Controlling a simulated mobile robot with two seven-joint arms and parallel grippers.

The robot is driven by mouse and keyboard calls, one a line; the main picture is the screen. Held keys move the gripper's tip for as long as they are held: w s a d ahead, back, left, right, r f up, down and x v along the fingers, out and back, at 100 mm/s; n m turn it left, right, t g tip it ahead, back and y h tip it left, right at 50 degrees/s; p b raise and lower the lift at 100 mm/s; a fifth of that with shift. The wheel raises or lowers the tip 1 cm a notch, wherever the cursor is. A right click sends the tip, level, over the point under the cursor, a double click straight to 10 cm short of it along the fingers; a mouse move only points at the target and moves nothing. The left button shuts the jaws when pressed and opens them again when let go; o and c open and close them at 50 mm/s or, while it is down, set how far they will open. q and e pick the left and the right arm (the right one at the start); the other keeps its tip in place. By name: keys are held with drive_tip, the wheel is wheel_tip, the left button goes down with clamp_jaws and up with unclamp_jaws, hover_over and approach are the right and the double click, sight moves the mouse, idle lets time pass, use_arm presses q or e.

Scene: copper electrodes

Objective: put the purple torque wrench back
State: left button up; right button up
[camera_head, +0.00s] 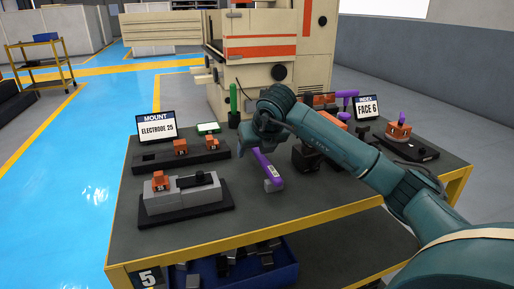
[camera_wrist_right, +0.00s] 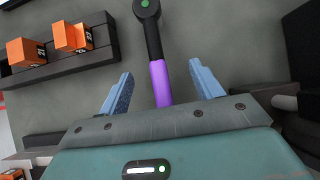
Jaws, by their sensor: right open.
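The purple torque wrench (camera_head: 268,168) lies on the dark table top, near the middle. In the right wrist view its purple handle (camera_wrist_right: 160,82) runs up to a black shaft and a round black head with a green dot. My right gripper (camera_head: 252,143) is above the wrench and covers part of it in the head view. In the right wrist view the gripper (camera_wrist_right: 160,70) is open, with one blue finger on each side of the handle and gaps to both. The handle's near end is hidden there by the gripper body. My left gripper is out of view.
A black rack (camera_head: 205,158) with orange electrodes stands left, behind a grey fixture (camera_head: 185,196) holding another electrode. Signs, a green upright tool (camera_head: 233,98) and a purple-topped item (camera_head: 347,94) stand farther back. The table's front middle is clear.

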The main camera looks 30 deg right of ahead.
drive_tip(key=shift+r, duration=0.15)
drive_tip(key=shift+p+v, duration=1.2)
drive_tip(key=shift+v, duration=1.75)
